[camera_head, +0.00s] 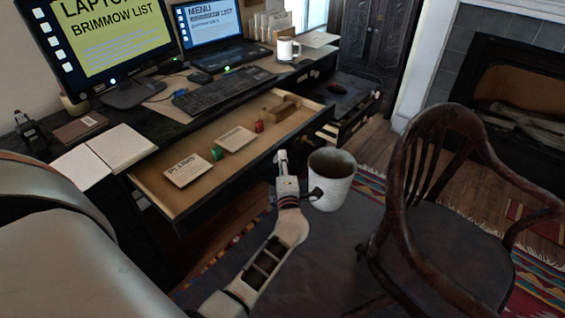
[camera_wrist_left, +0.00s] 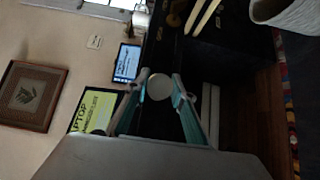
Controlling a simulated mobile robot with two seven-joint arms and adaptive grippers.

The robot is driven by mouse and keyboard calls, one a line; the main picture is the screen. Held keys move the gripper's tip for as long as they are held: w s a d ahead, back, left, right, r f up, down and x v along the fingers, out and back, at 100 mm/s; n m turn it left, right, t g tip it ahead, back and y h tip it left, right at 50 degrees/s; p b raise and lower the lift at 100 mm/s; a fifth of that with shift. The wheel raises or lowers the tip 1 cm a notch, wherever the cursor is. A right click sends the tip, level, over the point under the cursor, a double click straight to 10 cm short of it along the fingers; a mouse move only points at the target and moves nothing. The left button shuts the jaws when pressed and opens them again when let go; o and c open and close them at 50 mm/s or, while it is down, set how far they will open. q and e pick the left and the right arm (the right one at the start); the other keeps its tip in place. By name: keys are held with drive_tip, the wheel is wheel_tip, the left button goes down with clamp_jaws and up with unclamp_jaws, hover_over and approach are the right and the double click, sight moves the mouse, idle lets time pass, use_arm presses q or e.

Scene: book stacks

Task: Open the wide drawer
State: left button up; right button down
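The wide drawer (camera_head: 196,204) under the desk top is pulled out, and its wooden inside shows. Cards, a green object, a red object and a wooden block lie in it. My left gripper (camera_head: 281,158) is just in front of the right part of the drawer front. In the left wrist view, the fingers of my left gripper (camera_wrist_left: 161,78) stand apart. A pale round thing (camera_wrist_left: 159,87) shows between the fingers. I cannot tell what it is or whether they touch it. My right gripper is not in view.
A white textured container (camera_head: 330,188) stands close right of my left gripper. A dark wooden chair (camera_head: 430,190) is further right. A smaller drawer (camera_head: 352,118) holding a mouse is also out. Monitors, a keyboard (camera_head: 222,92) and a mug (camera_head: 287,48) stand on the desk.

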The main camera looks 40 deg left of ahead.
use_arm(q)
drive_tip(key=shift+o, duration=0.4)
drive_tip(key=shift+s+d, duration=0.15)
drive_tip(key=v, duration=0.7)
